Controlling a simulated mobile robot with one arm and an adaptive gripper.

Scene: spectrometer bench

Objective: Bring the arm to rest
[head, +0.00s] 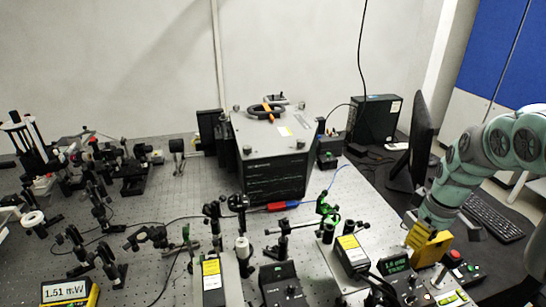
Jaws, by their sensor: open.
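My arm (485,150), pale green, comes in from the right edge and bends down toward the front right of the bench. My gripper (440,222) is at its lower end, small in the head view, with dark finger parts apart. It is over a yellow block (428,248) near the bench's right edge. I cannot tell whether the gripper touches the block. Nothing is seen held between the fingers.
A control panel (440,285) with a red button (455,254) lies close below the gripper. A monitor (422,140) and keyboard (495,215) are on the right. A large grey box (270,155) stands mid-bench. Several optics mounts crowd the left and front.

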